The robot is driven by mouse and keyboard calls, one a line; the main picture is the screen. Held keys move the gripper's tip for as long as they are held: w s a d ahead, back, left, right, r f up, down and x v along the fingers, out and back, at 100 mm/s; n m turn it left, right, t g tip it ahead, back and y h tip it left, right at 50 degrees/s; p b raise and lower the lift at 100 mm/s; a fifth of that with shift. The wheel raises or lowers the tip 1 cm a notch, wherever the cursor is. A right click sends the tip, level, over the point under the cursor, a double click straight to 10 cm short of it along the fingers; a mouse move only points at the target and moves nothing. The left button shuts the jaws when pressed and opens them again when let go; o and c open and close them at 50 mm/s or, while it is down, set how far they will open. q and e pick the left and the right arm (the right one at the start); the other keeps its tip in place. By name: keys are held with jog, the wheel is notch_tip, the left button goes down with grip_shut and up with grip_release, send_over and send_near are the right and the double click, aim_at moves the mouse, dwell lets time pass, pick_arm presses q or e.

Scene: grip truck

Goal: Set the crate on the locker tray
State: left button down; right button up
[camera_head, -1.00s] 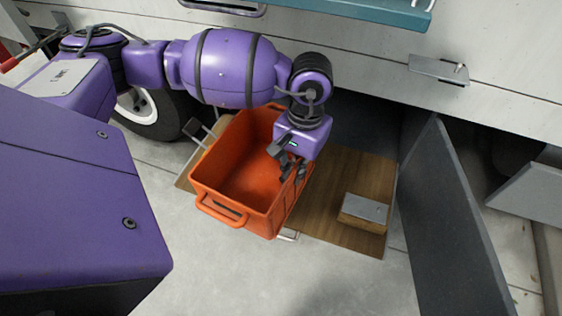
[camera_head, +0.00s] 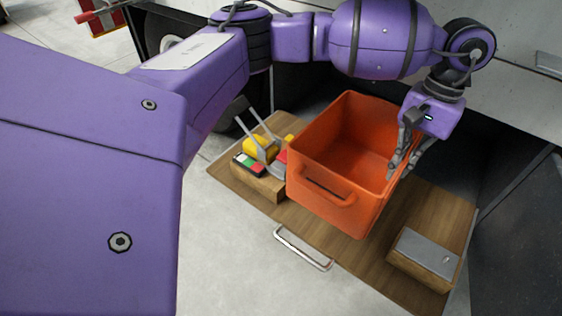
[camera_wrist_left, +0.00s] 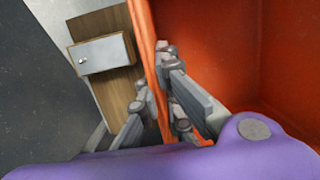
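The orange crate (camera_head: 352,215) is over the middle of the wooden locker tray (camera_head: 362,262), open side up. I cannot tell whether its base touches the tray. My left gripper (camera_head: 402,165) is at the crate's right wall. In the left wrist view the fingers (camera_wrist_left: 155,85) lie on both sides of the orange wall (camera_wrist_left: 150,45), one inside the crate and one outside, closed on it. The crate's underside and the tray below it are hidden. My right gripper is not in view.
A wooden block with a grey top (camera_head: 425,255) stands on the tray's right part. A wooden holder (camera_head: 262,184) with yellow, red and grey items stands at its left. A metal handle (camera_head: 304,250) lies along the front edge. A dark panel (camera_head: 520,230) bounds the right.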

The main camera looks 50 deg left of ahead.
pick_arm(q)
jog(key=w+d+f+b, duration=0.3)
jog(key=w+f, duration=0.3)
jog(key=f, duration=0.4)
jog(key=shift+w+b, duration=0.2)
jog(key=shift+b, duration=0.4)
jog(key=shift+f, duration=0.15)
jog(key=c, duration=2)
grip_release()
jog(key=r+p, duration=0.1)
jog(key=r, duration=0.3)
jog(key=w+r+p, duration=0.1)
jog(key=r, duration=0.3)
jog(key=w+r+p, duration=0.1)
jog(key=r, duration=0.3)
jog(key=shift+a+r, duration=0.1)
